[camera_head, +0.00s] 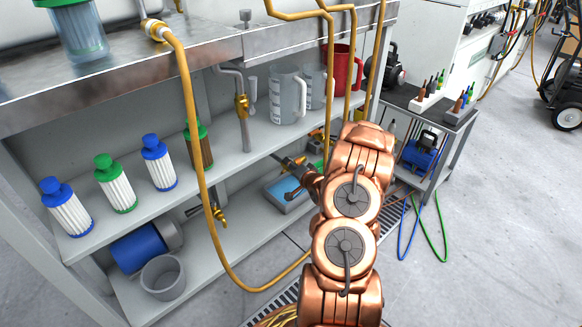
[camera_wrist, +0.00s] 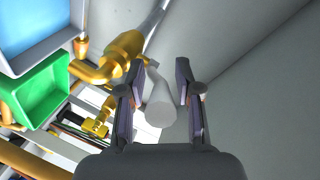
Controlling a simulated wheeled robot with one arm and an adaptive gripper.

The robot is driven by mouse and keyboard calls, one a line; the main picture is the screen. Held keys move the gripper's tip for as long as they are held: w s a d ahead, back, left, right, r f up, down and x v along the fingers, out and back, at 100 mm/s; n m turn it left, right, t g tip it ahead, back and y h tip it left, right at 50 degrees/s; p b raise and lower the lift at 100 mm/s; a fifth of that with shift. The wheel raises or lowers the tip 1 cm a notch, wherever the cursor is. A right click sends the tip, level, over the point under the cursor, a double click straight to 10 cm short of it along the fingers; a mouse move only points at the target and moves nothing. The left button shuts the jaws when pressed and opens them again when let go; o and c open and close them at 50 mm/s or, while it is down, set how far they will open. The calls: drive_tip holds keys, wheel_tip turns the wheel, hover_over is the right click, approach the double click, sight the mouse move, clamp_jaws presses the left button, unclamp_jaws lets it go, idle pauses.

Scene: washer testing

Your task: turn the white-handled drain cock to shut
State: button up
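In the wrist view, a pale white-grey rounded handle (camera_wrist: 159,105) lies between the two fingers of my gripper (camera_wrist: 160,78). A brass valve body (camera_wrist: 123,52) with a bent brass pipe is just up and left of the handle. The fingers are apart, with visible space on both sides of the handle, and I cannot see either one pressing on it. In the head view, my gripper (camera_head: 290,164) reaches in at the shelf unit, partly hidden by my copper arm. I cannot make out the white handle there.
A green bin (camera_wrist: 38,90) and a blue tray (camera_wrist: 30,30) lie left of the valve in the wrist view. In the head view, a yellow hose (camera_head: 190,110) hangs before the shelves. Grey jugs (camera_head: 287,94) and a red jug (camera_head: 342,68) stand on the upper shelf.

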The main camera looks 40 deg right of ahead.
clamp_jaws()
